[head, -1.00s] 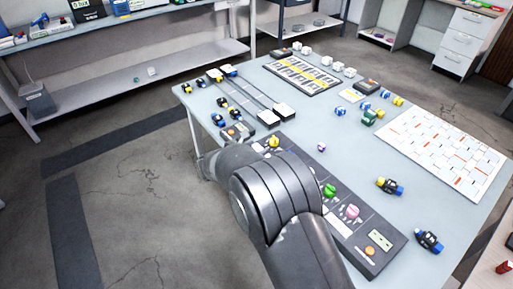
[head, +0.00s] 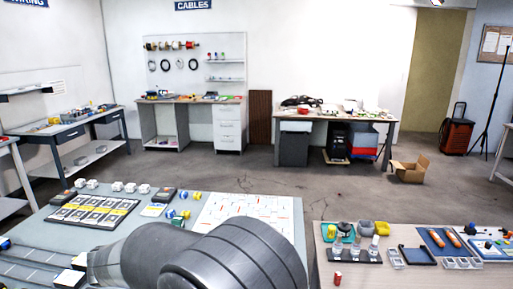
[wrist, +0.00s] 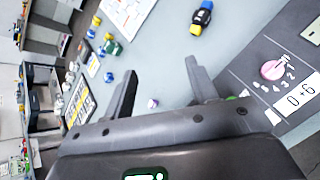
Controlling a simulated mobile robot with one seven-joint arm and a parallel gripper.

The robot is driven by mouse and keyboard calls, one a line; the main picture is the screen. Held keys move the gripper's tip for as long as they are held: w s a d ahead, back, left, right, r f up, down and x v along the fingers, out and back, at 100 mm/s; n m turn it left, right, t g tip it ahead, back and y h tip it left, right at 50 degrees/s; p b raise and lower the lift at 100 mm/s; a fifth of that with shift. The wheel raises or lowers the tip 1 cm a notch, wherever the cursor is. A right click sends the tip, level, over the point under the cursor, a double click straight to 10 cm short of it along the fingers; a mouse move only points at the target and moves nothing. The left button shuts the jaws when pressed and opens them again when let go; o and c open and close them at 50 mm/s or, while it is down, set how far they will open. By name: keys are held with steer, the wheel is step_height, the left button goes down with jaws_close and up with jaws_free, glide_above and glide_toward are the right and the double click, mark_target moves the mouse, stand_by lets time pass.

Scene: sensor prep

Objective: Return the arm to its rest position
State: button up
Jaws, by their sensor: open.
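My arm's dark grey links fill the bottom middle of the head view, in front of the grey-blue worktable (head: 35,225). My gripper is hidden in that view. In the wrist view my gripper (wrist: 160,66) is open, its two dark fingers wide apart, with nothing held between them. It is above the tabletop (wrist: 160,50), beside the dark control panel (wrist: 245,75) with a pink knob (wrist: 273,70). A small white and purple piece (wrist: 153,103) shows on the tabletop beyond the gap between the fingers.
A yellow-labelled tray (head: 132,205) and a white printed sheet (head: 250,213) lie on the worktable. A black, blue and yellow connector (wrist: 202,17) lies near the fingers in the wrist view. A second table (head: 400,275) with tools stands at right. Open floor (head: 270,170) lies behind.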

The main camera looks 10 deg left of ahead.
steer(key=s+d+r+m+g, duration=0.1)
steer(key=d+r+m, duration=0.25)
steer(key=d, duration=0.65)
steer(key=d+r+m+g+h, duration=0.1)
steer(key=d+r+m+g, duration=0.3)
steer(key=d, duration=0.6)
steer(key=s+d+r+m+t, duration=0.15)
steer(key=d+m, duration=0.35)
steer(key=d, duration=0.6)
steer(key=s+d+m+g+y, duration=0.1)
steer(key=s+d+m+y, duration=0.2)
steer(key=s+d+m, duration=1.2)
steer(key=s, duration=0.3)
steer(key=shift+d, duration=0.3)
steer(key=shift+r, duration=0.1)
